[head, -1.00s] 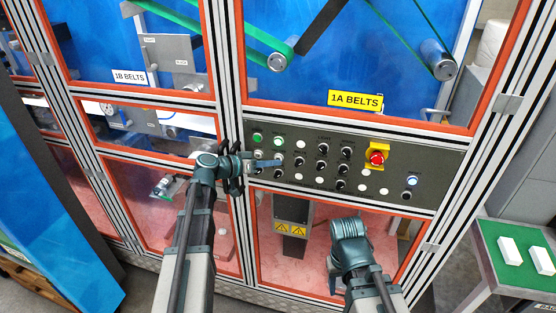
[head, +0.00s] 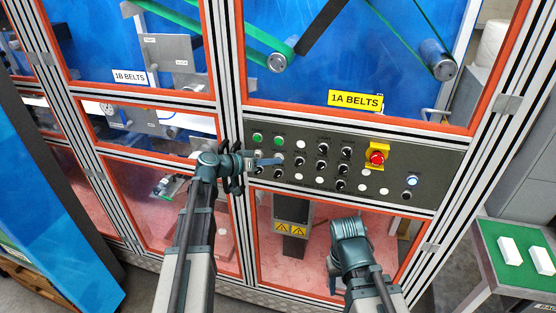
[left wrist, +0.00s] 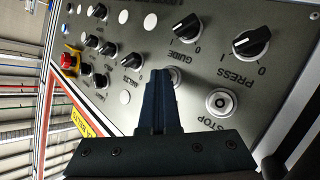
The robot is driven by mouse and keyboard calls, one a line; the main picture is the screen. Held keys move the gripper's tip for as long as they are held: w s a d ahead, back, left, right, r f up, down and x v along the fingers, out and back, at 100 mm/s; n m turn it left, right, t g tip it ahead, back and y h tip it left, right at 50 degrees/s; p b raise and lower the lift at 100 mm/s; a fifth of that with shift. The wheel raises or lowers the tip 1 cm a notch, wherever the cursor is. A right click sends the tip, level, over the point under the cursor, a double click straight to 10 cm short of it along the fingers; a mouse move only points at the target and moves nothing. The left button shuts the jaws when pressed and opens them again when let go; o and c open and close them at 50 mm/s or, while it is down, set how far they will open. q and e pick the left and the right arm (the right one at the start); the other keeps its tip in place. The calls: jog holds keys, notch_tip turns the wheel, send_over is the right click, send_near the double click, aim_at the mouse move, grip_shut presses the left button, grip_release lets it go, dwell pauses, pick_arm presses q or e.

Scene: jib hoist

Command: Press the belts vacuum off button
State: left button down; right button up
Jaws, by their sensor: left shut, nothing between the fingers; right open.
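The dark control panel (head: 440,170) is set in the machine front below the yellow 1A BELTS sign. My left gripper (head: 282,159) is shut and empty, its fingertips at the second column of the panel, below a green button (head: 278,141). In the left wrist view the shut fingers (left wrist: 162,73) cover a round, pale-rimmed button of which only an edge shows. I cannot tell whether they touch it. Its label is hidden and no vacuum label is readable.
A GUIDE knob (left wrist: 187,27) and a PRESS knob (left wrist: 251,41) stand near the fingers. Several black knobs and a red emergency stop (head: 377,157) on yellow lie to the right. A green-topped table (head: 494,234) with white blocks stands at the right.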

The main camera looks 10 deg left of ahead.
pick_arm(q)
jog(key=shift+s, duration=0.8)
jog(key=shift+s, duration=0.1)
jog(key=s, duration=0.5)
jog(key=shift+a, duration=0.15)
jog(key=shift+w, duration=0.1)
dwell(0.4)
